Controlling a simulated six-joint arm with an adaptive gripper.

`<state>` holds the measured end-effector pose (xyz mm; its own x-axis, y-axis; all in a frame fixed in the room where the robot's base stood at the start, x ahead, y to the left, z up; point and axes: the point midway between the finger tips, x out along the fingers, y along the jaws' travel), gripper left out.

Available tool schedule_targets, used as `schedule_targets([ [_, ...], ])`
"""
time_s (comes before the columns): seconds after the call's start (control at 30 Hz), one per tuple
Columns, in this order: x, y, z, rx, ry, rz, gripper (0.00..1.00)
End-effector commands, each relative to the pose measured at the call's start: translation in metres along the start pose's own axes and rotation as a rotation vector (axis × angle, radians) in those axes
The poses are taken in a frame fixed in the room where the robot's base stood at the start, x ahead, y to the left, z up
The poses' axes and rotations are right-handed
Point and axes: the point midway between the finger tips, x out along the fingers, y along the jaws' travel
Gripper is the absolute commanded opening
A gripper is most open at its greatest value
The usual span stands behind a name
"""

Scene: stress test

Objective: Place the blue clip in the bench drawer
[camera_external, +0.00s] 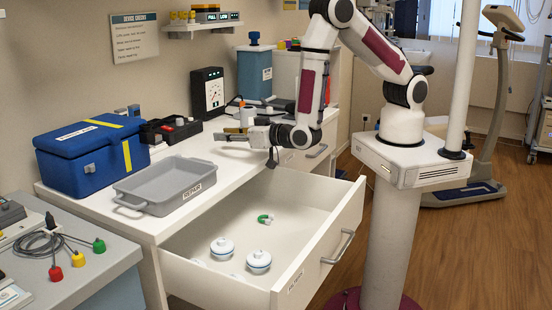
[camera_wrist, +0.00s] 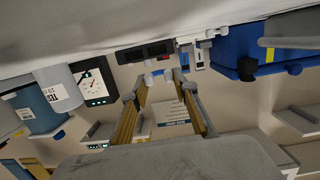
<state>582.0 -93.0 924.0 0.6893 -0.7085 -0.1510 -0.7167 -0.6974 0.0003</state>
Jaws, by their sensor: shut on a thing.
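My gripper (camera_external: 234,136) is held level over the white bench top, behind the open drawer, with its fingers pointing left. In the wrist view its fingers (camera_wrist: 158,85) reach toward the bench, with a small blue piece (camera_wrist: 160,74) at their tips. The piece looks like the blue clip, but it is small and partly hidden there. I cannot make out the clip in the external view. The bench drawer (camera_external: 305,262) is pulled out. Inside it lie a green curved clip (camera_external: 265,218) and two white lidded jars (camera_external: 222,246) (camera_external: 259,261).
A grey tray (camera_external: 165,186) and a blue cooler box (camera_external: 92,153) stand on the bench's left. A black dial device (camera_external: 208,92), a blue canister (camera_external: 254,73) and a dark tray (camera_external: 170,129) stand at the back. The drawer's middle and right have free floor.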

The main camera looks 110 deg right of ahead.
Motion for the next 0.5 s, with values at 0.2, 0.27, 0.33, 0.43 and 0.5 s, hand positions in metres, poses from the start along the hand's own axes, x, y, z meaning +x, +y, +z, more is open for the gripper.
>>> schedule_targets([
  [0.2, 0.0, 0.0, 0.001, -0.001, 0.0, 0.0, 0.2],
  [0.27, 0.0, 0.0, 0.003, -0.001, -0.001, 0.0, 0.2],
  [0.33, 0.001, 0.0, 0.007, -0.002, -0.001, 0.0, 0.2],
  [0.43, 0.002, 0.001, 0.015, -0.003, -0.001, 0.001, 0.2],
  [0.5, 0.003, 0.001, 0.021, -0.004, -0.001, 0.001, 0.2],
])
